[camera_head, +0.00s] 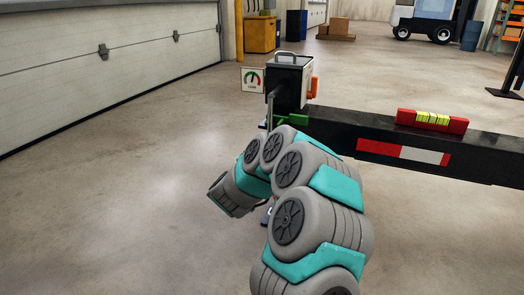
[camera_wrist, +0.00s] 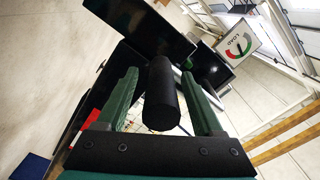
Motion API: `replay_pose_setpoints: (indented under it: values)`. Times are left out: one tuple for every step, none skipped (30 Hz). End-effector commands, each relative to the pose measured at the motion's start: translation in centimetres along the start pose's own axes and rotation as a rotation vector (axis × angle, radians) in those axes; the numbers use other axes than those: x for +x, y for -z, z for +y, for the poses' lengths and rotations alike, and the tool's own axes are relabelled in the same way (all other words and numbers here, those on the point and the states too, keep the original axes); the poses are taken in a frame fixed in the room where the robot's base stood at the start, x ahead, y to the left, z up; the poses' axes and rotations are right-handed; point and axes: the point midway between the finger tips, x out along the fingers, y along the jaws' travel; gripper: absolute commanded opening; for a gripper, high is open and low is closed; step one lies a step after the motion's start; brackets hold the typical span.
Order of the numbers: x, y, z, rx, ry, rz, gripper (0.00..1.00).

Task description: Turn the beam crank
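The beam crank's black cylindrical grip (camera_wrist: 162,95) lies between the two dark green fingers of my gripper (camera_wrist: 160,78) in the wrist view. A gap shows on each side of the grip, so my gripper looks open around it. A flat black bar (camera_wrist: 140,22) crosses behind the grip. In the head view, a box (camera_head: 289,82) with a top handle stands at the left end of the black beam (camera_head: 375,127), and a grey rod (camera_head: 270,108) hangs at its left side.
A red level with yellow vials (camera_head: 432,120) lies on the beam. A load gauge sign (camera_head: 252,80) is beside the box, and shows in the wrist view (camera_wrist: 238,42). A shutter door (camera_head: 100,60) is at left. The floor at left is clear.

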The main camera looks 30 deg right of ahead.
Motion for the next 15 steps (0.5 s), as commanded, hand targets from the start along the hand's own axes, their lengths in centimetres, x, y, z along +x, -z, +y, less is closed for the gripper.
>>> replay_pose_setpoints:
  values:
    - [0.0,0.0,0.0,0.000,0.000,0.000,0.69]
    - [0.0,0.0,0.0,0.000,0.001,0.000,0.69]
    - [0.0,0.0,0.0,0.000,0.001,0.000,0.69]
    - [0.0,0.0,-0.1,0.000,0.001,0.000,0.69]
    - [0.0,0.0,-0.1,0.000,0.001,0.000,0.69]
    - [0.0,0.0,-0.1,0.000,0.001,0.000,0.69]
    - [0.0,0.0,-0.1,0.000,0.001,0.000,0.69]
    - [-0.1,0.0,-0.1,0.000,0.001,0.000,0.69]
    - [-0.2,0.0,-0.1,0.000,0.001,0.000,0.69]
    - [-0.3,0.0,-0.1,0.000,0.001,-0.001,0.69]
    - [-0.5,-0.1,-0.1,0.000,0.001,-0.002,0.69]
    - [-0.9,-0.1,-0.1,0.000,0.001,-0.003,0.69]
    - [-1.1,-0.1,-0.1,0.000,0.001,-0.003,0.69]
    - [-1.5,-0.1,-0.1,0.000,0.002,-0.002,0.69]
    - [-2.0,-0.1,-0.1,0.000,0.002,-0.001,0.69]
